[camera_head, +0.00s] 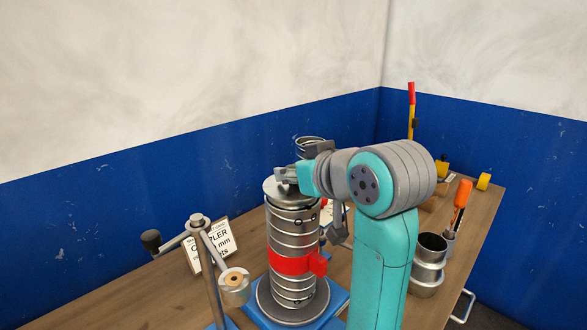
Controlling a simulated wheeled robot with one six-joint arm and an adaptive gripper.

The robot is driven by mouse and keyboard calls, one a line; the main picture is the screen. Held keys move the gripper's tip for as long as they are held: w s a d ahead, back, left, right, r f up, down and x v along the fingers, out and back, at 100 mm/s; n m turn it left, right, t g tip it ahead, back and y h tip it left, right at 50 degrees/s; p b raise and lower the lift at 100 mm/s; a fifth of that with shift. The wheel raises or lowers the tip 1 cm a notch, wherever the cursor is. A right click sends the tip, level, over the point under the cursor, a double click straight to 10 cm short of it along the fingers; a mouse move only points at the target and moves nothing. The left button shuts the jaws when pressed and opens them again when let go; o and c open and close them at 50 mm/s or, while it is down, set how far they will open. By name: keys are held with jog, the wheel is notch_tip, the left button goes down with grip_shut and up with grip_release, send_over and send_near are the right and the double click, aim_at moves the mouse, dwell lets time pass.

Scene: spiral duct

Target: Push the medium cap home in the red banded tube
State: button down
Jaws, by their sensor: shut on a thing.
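The red banded tube (284,240) is a ribbed silver duct standing upright on a round foot on a blue base. A red band (288,263) with a side tab wraps its lower half. The medium cap (273,190), a silver disc, is at the tube's top end; how deep it sits cannot be told. My gripper (284,176) comes in from the right, directly over the cap. It is shut on the cap, though the fingers partly hide where they grip. My arm hides what is behind and right of the tube.
A crank-like stand (205,245) with a black knob and metal cylinder is at left, before a printed sign (220,247). Another ribbed tube (309,143) shows behind my gripper.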

jog(key=shift+f, duration=0.85)
jog(key=c, duration=0.8)
grip_release()
jog(key=shift+o, duration=0.2)
jog(key=v, duration=0.7)
jog(key=shift+s, duration=0.2)
jog(key=shift+d+r, duration=0.15)
